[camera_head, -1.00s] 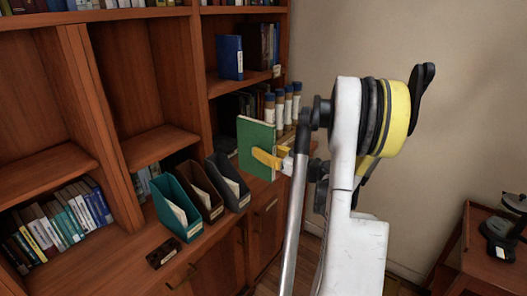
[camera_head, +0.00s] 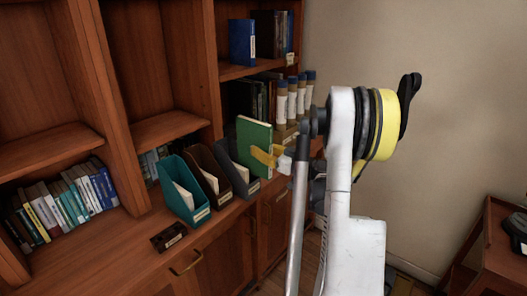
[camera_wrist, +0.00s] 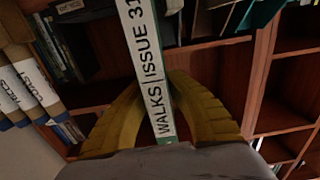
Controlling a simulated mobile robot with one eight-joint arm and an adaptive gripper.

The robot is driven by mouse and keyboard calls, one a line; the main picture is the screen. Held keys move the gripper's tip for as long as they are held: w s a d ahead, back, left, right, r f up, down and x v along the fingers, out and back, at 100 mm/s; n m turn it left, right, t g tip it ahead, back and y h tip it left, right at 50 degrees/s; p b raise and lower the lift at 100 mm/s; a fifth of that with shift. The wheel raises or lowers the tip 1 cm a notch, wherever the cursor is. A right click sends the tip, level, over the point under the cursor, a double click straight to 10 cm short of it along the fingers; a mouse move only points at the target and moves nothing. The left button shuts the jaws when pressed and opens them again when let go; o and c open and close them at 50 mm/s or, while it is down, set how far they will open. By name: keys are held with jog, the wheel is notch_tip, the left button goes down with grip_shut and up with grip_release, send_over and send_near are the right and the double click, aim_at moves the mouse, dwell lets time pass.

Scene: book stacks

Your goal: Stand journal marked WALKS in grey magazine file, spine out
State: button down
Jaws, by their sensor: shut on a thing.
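My gripper (camera_head: 268,157) is shut on a green journal (camera_head: 254,138), which stands upright between the yellow fingers. In the wrist view the fingers (camera_wrist: 160,118) clasp it on both sides, and its white spine label (camera_wrist: 148,75) reads WALKS, ISSUE 31, with the spine facing my gripper. The grey magazine file (camera_head: 226,160) is the rightmost of three on the wooden counter. The journal overlaps the grey file's right part in the head view. I cannot tell whether its lower edge is inside the file or beside it.
A brown file (camera_head: 201,168) and a teal file (camera_head: 171,193) stand left of the grey one, with papers inside. A small dark block (camera_head: 169,238) lies on the counter. Several capped white tubes (camera_head: 292,102) stand behind the journal. Shelf books (camera_head: 65,205) stand at left.

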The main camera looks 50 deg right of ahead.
aim_at(239, 154)
jog(key=w, duration=0.2)
jog(key=w+b, duration=0.1)
jog(key=w, duration=0.2)
jog(key=w+f, duration=0.1)
jog(key=w, duration=0.2)
jog(key=shift+w+a+f, duration=0.1)
jog(key=shift+a, duration=0.25)
jog(key=shift+w+f+b, duration=0.25)
jog(key=shift+f+b, duration=0.05)
jog(key=shift+f, duration=1.5)
jog(key=shift+s+f, duration=0.2)
jog(key=shift+f, duration=0.15)
jog(key=shift+f, duration=0.1)
jog(key=c, duration=1.4)
grip_release()
jog(key=shift+a, duration=0.1)
jog(key=shift+c, duration=0.7)
